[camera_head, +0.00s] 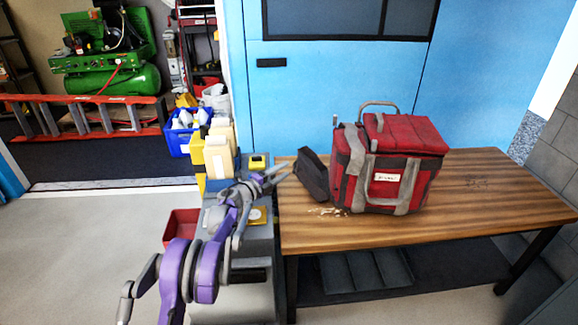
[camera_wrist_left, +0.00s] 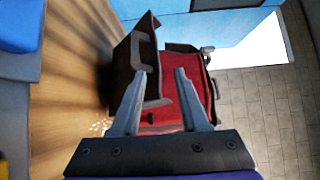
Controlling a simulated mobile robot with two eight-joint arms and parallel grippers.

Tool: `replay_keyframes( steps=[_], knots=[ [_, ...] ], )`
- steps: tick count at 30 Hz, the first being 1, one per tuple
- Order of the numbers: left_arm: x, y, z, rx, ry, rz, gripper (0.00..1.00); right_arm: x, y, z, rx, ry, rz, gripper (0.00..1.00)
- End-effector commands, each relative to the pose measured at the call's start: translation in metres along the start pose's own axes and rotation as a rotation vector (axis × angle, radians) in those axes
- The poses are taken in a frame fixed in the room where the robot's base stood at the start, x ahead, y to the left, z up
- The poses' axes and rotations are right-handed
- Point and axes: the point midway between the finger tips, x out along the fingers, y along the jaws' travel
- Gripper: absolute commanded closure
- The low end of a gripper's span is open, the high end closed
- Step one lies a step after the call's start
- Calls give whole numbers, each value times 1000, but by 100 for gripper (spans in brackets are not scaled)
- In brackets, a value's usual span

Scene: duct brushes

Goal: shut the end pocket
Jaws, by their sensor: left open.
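A red tool bag (camera_head: 400,145) with grey straps stands upright on the wooden table. Its dark grey end pocket (camera_head: 314,176) leans out from the bag's left end, with a gap at the top. My left gripper (camera_head: 283,172) is open and empty, just left of the pocket and apart from it as far as I can tell. In the left wrist view, the gripper's fingers (camera_wrist_left: 161,76) point towards the dark pocket (camera_wrist_left: 132,62) and the red bag (camera_wrist_left: 200,85) behind them. My right gripper is in neither view.
The wooden table (camera_head: 500,200) is clear right of the bag. Pale crumbs (camera_head: 328,211) lie below the pocket. A blue panel (camera_head: 330,90) stands behind the table. Yellow containers (camera_head: 219,160) and a blue crate (camera_head: 178,146) are to the left.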

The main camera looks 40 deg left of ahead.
Motion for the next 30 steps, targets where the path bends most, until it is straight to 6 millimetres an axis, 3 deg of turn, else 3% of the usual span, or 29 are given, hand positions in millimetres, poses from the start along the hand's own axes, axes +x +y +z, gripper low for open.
replay_keyframes(
  steps=[30],
  knots=[
    [-69, 22, -3, 0, -3, 0, 55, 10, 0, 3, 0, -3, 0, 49]
  ],
)
